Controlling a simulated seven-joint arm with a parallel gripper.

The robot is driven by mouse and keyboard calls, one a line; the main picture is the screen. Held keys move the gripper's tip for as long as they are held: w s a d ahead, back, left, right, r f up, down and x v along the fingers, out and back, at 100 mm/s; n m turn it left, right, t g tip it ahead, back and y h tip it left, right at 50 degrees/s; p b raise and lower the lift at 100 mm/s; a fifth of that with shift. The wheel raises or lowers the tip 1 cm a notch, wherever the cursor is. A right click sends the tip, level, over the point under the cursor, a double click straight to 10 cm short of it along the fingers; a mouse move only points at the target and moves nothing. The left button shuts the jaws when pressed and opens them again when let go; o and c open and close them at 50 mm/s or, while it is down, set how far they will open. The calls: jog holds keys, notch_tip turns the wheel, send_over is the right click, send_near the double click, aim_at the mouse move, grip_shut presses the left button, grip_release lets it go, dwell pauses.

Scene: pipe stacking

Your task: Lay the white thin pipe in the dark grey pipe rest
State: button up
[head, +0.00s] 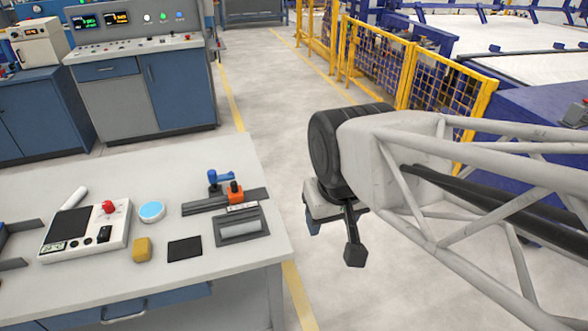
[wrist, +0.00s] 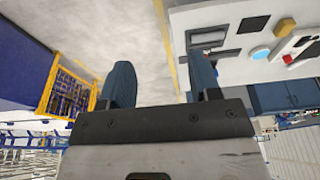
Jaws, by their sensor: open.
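A thin white pipe (head: 73,198) lies on the bench at the left, slanted by the back corner of a white control box. A dark grey rest (head: 221,241) sits near the bench's right end and also shows in the wrist view (wrist: 194,49). A short light grey pipe (head: 240,229) lies level in it; it also shows in the wrist view (wrist: 208,38). My gripper (head: 335,240) is open and empty, right of the bench, over the floor. Its two blue fingers are spread apart in the wrist view (wrist: 160,78).
The white control box (head: 88,228) with a red button, a blue disc (head: 152,211), a yellow block (head: 142,249) and a black pad (head: 184,250) lie on the bench. Blue and orange clamps (head: 235,191) stand behind the rest. A yellow fence (head: 410,75) stands behind my arm.

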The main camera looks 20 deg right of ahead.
jog(key=shift+c, duration=0.3)
jog(key=shift+c, duration=1.3)
jog(key=shift+w, duration=0.1)
